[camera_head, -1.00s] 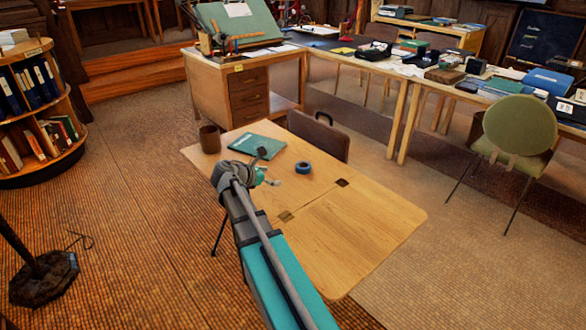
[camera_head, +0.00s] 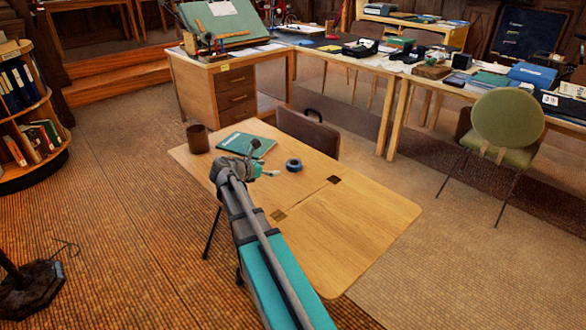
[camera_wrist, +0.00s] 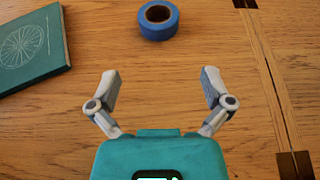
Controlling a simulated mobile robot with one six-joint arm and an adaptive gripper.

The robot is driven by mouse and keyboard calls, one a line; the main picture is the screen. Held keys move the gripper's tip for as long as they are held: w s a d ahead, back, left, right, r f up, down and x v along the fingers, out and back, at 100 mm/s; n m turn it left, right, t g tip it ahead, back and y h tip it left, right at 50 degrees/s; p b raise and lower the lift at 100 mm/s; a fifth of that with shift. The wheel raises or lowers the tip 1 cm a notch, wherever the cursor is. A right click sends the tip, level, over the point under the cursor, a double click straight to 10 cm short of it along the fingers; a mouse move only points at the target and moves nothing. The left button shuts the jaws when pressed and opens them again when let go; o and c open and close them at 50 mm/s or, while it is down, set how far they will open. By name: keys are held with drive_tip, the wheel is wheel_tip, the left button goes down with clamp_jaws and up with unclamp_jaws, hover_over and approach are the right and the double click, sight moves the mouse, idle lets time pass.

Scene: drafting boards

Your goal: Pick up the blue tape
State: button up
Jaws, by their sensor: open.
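The blue tape (camera_head: 294,165) is a small roll lying flat on the wooden table (camera_head: 345,225). In the wrist view the blue tape (camera_wrist: 158,20) is at the top middle, ahead of the fingertips and roughly centred between them. My gripper (camera_wrist: 158,82) is open and empty, its two grey fingers spread apart. In the head view my gripper (camera_head: 268,172) is over the table, just left of the tape and apart from it.
A teal book (camera_head: 246,142) lies left of the tape, and it also shows in the wrist view (camera_wrist: 30,50). A brown mug (camera_head: 197,138) stands at the table's left corner. A brown chair (camera_head: 308,130) stands behind the table. The table's right half is clear.

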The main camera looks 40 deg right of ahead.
sight(288, 166)
drive_tip(key=shift+b+x, duration=0.8)
drive_tip(key=shift+x, duration=1.95)
drive_tip(key=shift+b+x, duration=0.95)
drive_tip(key=shift+x, duration=1.6)
drive_tip(key=shift+w, duration=0.1)
drive_tip(key=c, duration=0.8)
